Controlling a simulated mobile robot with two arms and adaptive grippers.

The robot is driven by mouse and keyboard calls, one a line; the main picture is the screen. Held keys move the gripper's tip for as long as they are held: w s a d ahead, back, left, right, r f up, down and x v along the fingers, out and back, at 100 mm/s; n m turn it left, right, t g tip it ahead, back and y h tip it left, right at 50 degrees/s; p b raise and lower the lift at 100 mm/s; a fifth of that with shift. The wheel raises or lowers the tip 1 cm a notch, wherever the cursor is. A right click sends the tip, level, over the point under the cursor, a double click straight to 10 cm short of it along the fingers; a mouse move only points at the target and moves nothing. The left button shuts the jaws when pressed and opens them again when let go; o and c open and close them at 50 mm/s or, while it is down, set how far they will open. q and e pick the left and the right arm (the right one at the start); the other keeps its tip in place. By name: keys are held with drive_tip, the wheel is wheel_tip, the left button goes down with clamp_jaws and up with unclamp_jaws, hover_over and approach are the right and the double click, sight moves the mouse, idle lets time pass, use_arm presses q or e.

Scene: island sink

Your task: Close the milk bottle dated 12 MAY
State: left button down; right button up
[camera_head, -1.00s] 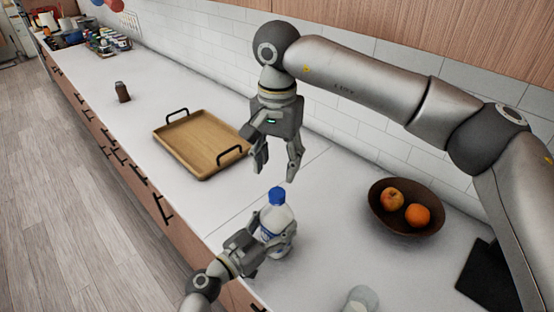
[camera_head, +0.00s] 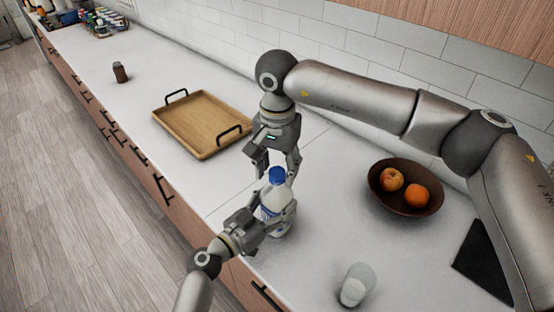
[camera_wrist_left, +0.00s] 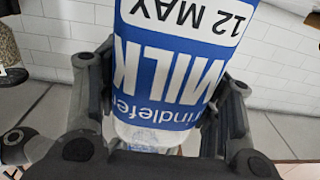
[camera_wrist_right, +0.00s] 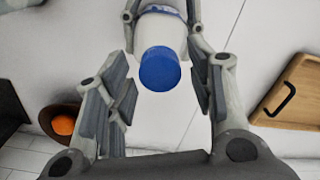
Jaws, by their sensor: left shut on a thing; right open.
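The milk bottle (camera_head: 271,205) stands upright on the counter, white with a blue label and a blue cap (camera_head: 277,175) on top. In the left wrist view its label (camera_wrist_left: 185,55) reads MILK and 12 MAY, upside down. My left gripper (camera_head: 272,222) is shut around the bottle's body from the side; its fingers (camera_wrist_left: 160,115) flank the label. My right gripper (camera_head: 277,167) is open and points down just over the cap. In the right wrist view the cap (camera_wrist_right: 160,69) lies between the spread fingers, apart from them. Whether the cap is fully seated cannot be told.
A wooden tray (camera_head: 187,139) with black handles lies behind to the left. A small brown jar (camera_head: 120,72) stands further back. Counter around the bottle is clear.

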drive_tip(key=c, duration=1.1)
drive_tip(key=m, duration=0.4)
drive_tip(key=shift+m, duration=0.4)
drive_tip(key=m, duration=1.1)
drive_tip(key=shift+m, duration=0.4)
drive_tip(key=m, duration=0.7)
drive_tip(key=shift+m, duration=0.4)
drive_tip(key=o, duration=1.2)
